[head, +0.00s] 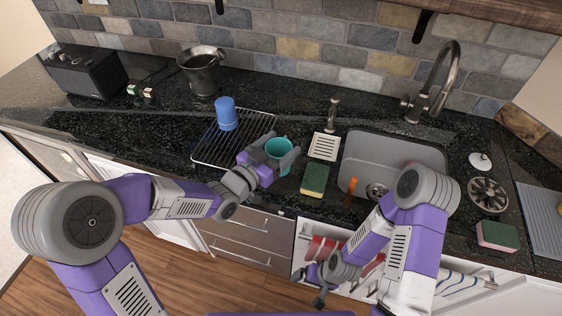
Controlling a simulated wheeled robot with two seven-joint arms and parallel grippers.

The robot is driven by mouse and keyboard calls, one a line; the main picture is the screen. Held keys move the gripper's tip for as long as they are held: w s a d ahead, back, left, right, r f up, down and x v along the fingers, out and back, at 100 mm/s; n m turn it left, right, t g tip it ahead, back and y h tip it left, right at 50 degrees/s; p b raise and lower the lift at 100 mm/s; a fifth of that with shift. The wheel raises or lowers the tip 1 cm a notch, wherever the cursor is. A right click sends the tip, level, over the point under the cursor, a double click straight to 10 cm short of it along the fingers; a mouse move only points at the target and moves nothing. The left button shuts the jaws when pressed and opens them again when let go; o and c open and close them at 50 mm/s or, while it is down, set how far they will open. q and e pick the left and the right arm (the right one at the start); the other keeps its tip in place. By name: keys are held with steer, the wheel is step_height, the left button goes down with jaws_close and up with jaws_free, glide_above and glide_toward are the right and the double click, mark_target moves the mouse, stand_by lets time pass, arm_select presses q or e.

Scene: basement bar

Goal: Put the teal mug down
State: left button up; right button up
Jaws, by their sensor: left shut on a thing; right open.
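The teal mug (279,147) is upright at the counter's front edge, just right of the wire drying rack (206,156). My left gripper (272,160) is shut on the mug, with its fingers around the mug's sides. The fingers hide part of the mug's lower body, and I cannot tell whether its base touches anything. My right gripper (319,290) is open and empty, low in front of the cabinets, well away from the mug.
A blue cup (226,112) stands on the rack. A green-yellow sponge (314,180) and a white slotted dish (325,146) lie between mug and sink (390,149). A metal bucket (203,72) stands behind. An open compartment below the sink holds red items (322,248).

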mark_target(281, 154)
arm_select(q)
step_height(281, 154, down, 5)
steer(key=shift+b, duration=0.55)
steer(key=shift+r, duration=0.1)
steer(key=shift+f, duration=0.2)
steer(key=o, duration=1.5)
